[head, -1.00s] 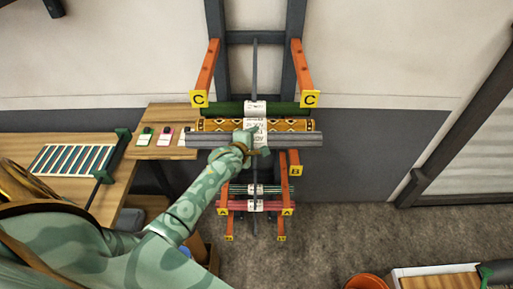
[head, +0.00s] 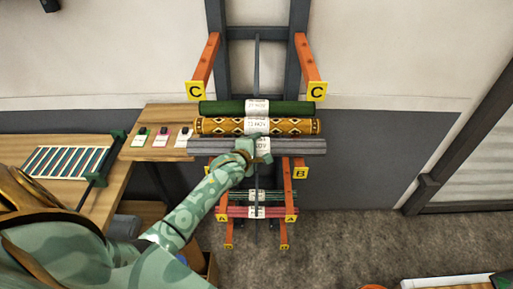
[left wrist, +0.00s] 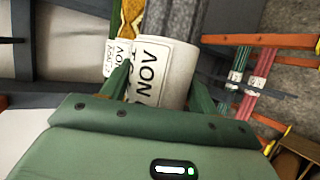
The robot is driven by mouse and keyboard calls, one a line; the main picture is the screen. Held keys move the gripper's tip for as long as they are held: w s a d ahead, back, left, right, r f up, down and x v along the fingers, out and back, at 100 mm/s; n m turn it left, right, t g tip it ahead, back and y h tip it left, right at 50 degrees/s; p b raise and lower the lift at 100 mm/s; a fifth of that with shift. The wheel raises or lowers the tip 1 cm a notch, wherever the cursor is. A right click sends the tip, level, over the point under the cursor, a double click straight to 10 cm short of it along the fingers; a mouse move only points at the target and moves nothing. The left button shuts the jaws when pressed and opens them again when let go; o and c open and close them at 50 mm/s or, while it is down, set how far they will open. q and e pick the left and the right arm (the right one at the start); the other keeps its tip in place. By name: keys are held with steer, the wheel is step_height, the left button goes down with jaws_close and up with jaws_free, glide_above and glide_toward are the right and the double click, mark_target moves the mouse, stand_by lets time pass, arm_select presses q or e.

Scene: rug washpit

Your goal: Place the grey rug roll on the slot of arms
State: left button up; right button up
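The grey rug roll (head: 208,147) lies level across the front of the wall rack in the head view, with a white label around its middle. My left gripper (head: 250,150) is shut on it at the label. The left wrist view shows the gripper's fingers (left wrist: 158,88) on both sides of the label, with grey pile (left wrist: 183,18) beyond. Orange arms tagged C (head: 205,62) stand above, and arms tagged B (head: 299,172) are just below the roll. I cannot tell whether the roll touches the B arms. My right gripper is out of view.
A green roll (head: 225,107) and a yellow-brown patterned roll (head: 215,126) lie just above the grey roll. Thinner red and green rolls (head: 235,211) sit on the A arms below. A wooden table (head: 155,115) stands left. The floor (head: 350,235) at right is mostly clear.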

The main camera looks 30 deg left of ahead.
arm_select(q)
steer(key=shift+o, duration=0.8)
steer(key=shift+r, duration=0.1)
steer(key=shift+s+r, duration=0.15)
steer(key=shift+s, duration=0.1)
steer(key=p+v, duration=0.2)
steer(key=v, duration=1)
steer(key=s+d+f+m+g, duration=0.2)
steer(key=s+f+m, duration=0.2)
steer(key=f, duration=0.4)
steer(key=s+d+f+m+g+h, duration=0.1)
steer(key=s+f+m+g, duration=0.2)
steer(key=f, duration=0.6)
steer(key=s+d+f+m+g, duration=0.15)
steer(key=s+f+m, duration=0.25)
steer(key=f, duration=0.4)
steer(key=s+f+m+g, duration=0.1)
steer(key=s+f+m, duration=0.3)
steer(key=s, duration=0.5)
steer(key=s+d+f+m+g, duration=0.1)
steer(key=s+f+m, duration=0.4)
steer(key=s, duration=0.5)
steer(key=s+d+f+m+g, duration=0.1)
steer(key=s+f+m+g, duration=0.2)
steer(key=s, duration=0.6)
step_height(320, 180, down, 3)
steer(key=shift+s+d+f+m+h, duration=0.15)
steer(key=shift+s+d+m+h, duration=0.15)
steer(key=shift+m, duration=0.8)
